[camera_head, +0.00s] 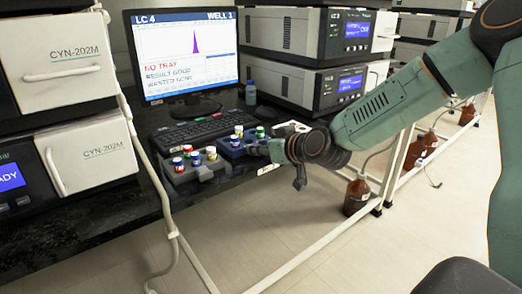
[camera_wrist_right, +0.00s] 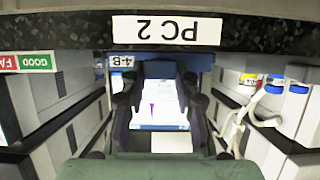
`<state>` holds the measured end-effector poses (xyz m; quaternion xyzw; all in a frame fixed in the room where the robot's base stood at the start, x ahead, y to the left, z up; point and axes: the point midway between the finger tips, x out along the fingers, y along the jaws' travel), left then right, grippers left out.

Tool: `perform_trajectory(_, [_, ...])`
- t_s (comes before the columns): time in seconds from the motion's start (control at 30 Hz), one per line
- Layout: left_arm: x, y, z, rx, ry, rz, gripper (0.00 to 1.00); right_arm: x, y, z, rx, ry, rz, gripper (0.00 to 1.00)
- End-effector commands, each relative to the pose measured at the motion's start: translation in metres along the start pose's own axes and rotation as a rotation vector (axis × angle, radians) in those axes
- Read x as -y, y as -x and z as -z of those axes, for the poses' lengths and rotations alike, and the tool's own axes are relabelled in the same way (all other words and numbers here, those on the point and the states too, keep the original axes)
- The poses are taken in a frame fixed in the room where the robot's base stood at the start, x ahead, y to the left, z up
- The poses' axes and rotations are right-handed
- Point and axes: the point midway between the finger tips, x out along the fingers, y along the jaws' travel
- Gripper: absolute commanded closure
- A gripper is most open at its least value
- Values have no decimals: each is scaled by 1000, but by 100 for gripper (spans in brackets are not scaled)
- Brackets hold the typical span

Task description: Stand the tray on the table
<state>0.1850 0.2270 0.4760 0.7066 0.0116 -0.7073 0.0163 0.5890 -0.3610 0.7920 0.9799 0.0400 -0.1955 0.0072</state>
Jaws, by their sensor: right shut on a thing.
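A blue tray (camera_head: 232,152) with capped vials is at the front of the black table (camera_head: 110,205), below the keyboard. My right gripper (camera_head: 262,150) reaches it from the right and is shut on its near side. In the right wrist view my right gripper's fingers (camera_wrist_right: 162,95) close on the tray edge, which bears a 4-B label (camera_wrist_right: 115,61). The picture is upside down there. I cannot tell whether the tray's underside touches the table. My left gripper is not in view.
A grey rack (camera_head: 205,173) with red-, blue- and white-capped vials sits left of the tray. The monitor (camera_head: 185,52) reads NO TRAY. A keyboard (camera_head: 197,130) and small bottle (camera_head: 250,92) stand behind.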

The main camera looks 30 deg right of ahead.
Motion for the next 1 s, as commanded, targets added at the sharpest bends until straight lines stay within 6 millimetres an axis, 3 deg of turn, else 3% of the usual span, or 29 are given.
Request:
perform_trajectory(0.2, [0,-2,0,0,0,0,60,0,-1,-2,-1,1,0,100])
perform_trajectory(0.23, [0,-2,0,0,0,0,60,0,-1,-3,1,0,0,69])
perform_trajectory(0.5, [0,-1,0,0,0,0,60,0,-1,-2,0,0,0,47])
perform_trajectory(0.83, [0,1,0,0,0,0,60,0,0,1,-1,0,0,47])
perform_trajectory(1.0, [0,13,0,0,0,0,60,-1,11,3,0,-7,-1,47])
